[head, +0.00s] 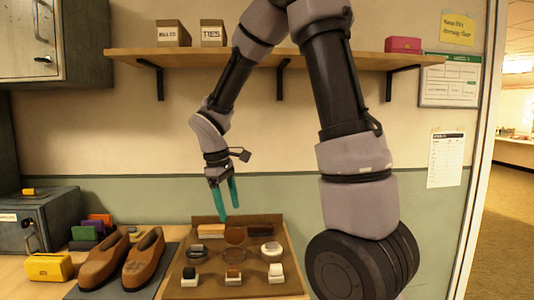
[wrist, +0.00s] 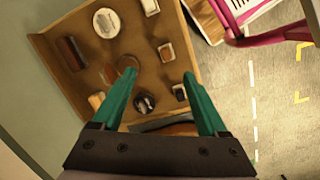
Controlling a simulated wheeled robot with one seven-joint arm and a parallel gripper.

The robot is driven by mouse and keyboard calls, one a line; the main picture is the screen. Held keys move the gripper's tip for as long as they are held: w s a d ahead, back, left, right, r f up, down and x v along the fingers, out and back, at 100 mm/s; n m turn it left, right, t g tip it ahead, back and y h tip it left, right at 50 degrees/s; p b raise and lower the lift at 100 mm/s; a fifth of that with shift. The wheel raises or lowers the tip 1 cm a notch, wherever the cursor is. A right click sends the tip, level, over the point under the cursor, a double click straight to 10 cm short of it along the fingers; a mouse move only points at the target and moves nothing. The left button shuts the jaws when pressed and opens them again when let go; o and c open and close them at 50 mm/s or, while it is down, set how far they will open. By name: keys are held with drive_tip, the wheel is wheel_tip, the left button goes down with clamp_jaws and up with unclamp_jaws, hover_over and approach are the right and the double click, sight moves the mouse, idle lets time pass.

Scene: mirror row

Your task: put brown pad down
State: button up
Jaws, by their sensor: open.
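In the wrist view a brown disc (wrist: 127,62), which seems to be this pad, lies in the tray near the tip of the left finger, partly hidden. My gripper (head: 229,212) has teal fingers pointing down above the back of the tray. The fingers stand apart with nothing between them, and they also show in the wrist view (wrist: 160,74).
The tray holds several other small items, including a tan block (head: 211,231) and small white-based blocks (head: 276,272). Brown shoes (head: 144,258) stand on a dark mat to the left, near a yellow box (head: 48,267). A wooden shelf (head: 230,54) crosses the wall above.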

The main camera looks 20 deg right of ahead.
drive_tip(key=s+d+r+m+t+y, duration=0.2)
drive_tip(key=s+r+m, duration=0.4)
drive_tip(key=r, duration=0.3)
drive_tip(key=s+d+r+m+t+y, duration=0.2)
drive_tip(key=s+d+r+m+t, duration=0.2)
drive_tip(key=s+r+m, duration=0.3)
wheel_tip(320, 180, up, 2)
drive_tip(key=shift+s+d+t, duration=0.2)
drive_tip(key=shift+s+t, duration=0.35)
drive_tip(key=shift+t, duration=0.05)
